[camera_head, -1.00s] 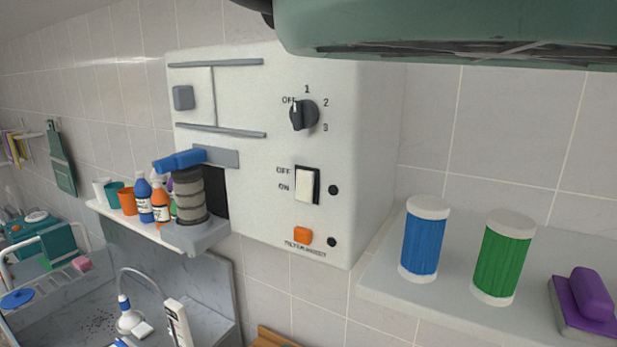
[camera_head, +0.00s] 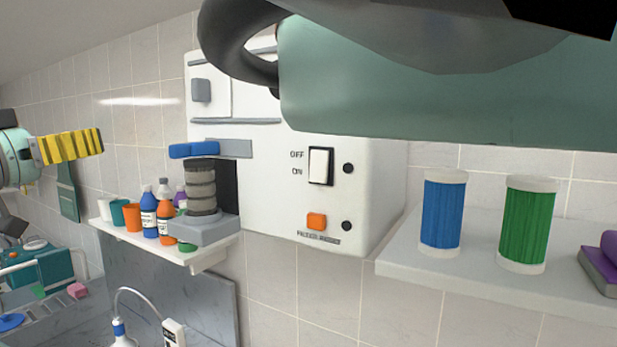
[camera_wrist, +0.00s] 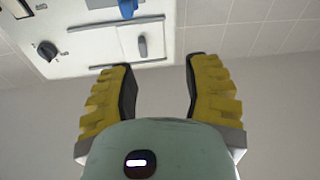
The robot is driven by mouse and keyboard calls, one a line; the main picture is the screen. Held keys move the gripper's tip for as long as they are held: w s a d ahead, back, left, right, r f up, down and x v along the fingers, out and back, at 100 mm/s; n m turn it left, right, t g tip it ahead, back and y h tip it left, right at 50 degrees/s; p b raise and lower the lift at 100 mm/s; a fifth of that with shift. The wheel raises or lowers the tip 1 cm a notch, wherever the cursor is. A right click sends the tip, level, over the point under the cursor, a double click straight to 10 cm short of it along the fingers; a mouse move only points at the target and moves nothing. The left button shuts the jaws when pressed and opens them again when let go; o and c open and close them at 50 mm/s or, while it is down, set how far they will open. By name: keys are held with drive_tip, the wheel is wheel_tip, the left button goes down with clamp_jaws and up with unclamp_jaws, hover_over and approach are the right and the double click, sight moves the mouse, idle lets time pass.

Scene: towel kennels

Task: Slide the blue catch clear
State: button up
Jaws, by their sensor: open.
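The blue catch (camera_head: 194,149) is a short bar at the end of a grey plate (camera_head: 236,148) on the front of the white wall box (camera_head: 270,200). It sits just above a stack of grey discs (camera_head: 201,190). A blue piece, likely the catch, shows at the top edge of the wrist view (camera_wrist: 127,8). My gripper (camera_head: 98,142) is at the left of the head view, apart from the catch. In the wrist view my gripper (camera_wrist: 159,70) has its yellow fingers spread, with nothing between them.
A rocker switch (camera_head: 320,166) and an orange button (camera_head: 316,221) are on the box. Bottles and cups (camera_head: 132,217) stand on the small shelf (camera_head: 200,257) below. Blue (camera_head: 442,215) and green (camera_head: 525,225) canisters stand on the right shelf. My arm covers the top right.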

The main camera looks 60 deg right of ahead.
sight(188, 144)
drive_tip(key=d+p, duration=0.3)
drive_tip(key=d, duration=0.2)
drive_tip(key=s+d+m+g+p, duration=0.1)
drive_tip(key=d+p, duration=0.3)
drive_tip(key=d, duration=0.1)
drive_tip(key=s+d+m+g+p, duration=0.1)
drive_tip(key=d+p, duration=0.3)
drive_tip(key=d, duration=0.1)
drive_tip(key=shift+s+d+f+y, duration=0.15)
drive_tip(key=shift+d+f+y, duration=0.05)
drive_tip(key=shift+f+y, duration=0.2)
drive_tip(key=shift+d+f, duration=0.15)
drive_tip(key=shift+d, duration=0.35)
drive_tip(key=shift+o, duration=0.2)
clamp_jaws()
